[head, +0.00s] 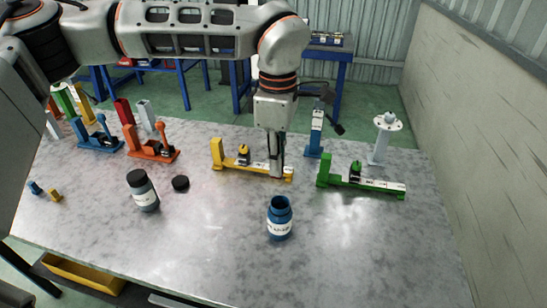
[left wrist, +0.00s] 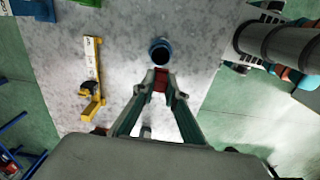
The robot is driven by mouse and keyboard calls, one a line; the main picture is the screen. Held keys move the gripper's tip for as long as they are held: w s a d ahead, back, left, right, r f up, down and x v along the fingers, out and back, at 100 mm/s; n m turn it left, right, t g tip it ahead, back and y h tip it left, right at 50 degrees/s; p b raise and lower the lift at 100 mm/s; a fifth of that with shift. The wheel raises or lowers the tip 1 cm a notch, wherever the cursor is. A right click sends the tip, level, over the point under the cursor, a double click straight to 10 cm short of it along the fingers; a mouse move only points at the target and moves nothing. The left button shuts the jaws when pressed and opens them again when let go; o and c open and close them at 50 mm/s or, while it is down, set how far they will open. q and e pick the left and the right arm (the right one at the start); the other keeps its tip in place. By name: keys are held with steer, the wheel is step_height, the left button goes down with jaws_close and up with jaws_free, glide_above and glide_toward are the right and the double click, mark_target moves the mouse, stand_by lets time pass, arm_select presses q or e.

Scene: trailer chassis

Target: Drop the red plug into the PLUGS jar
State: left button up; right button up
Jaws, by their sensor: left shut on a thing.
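My left gripper (head: 276,173) points down over the table, in front of the yellow fixture in the head view. In the left wrist view its fingers (left wrist: 160,80) are shut on a red plug (left wrist: 160,86). The plug cannot be made out in the head view. A blue jar (head: 280,222) with an open top and a white label stands upright nearer the camera, apart from the gripper. It also shows in the left wrist view (left wrist: 160,47), just beyond the fingertips. Its label is too small to read surely. My right gripper is not in view.
A yellow fixture (head: 225,165) stands beside the gripper and a green one (head: 375,187) to the right. Orange (head: 151,152) and blue (head: 97,141) fixtures are further left. The table's front middle is clear.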

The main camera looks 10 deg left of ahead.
mark_target(280, 218)
arm_select(q)
steer(key=shift+d, duration=0.45)
steer(key=shift+f+b, duration=0.6)
steer(key=shift+f, duration=0.5)
step_height(280, 218, down, 8)
steer(key=b, duration=0.5)
steer(key=shift+r+b, duration=0.2)
steer(key=shift+b, duration=0.1)
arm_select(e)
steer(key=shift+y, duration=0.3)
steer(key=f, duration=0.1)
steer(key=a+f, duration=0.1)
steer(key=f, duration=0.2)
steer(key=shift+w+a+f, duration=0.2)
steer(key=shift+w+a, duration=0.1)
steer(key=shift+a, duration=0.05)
arm_select(q)
steer(key=o, duration=0.8)
steer(key=shift+o, duration=0.3)
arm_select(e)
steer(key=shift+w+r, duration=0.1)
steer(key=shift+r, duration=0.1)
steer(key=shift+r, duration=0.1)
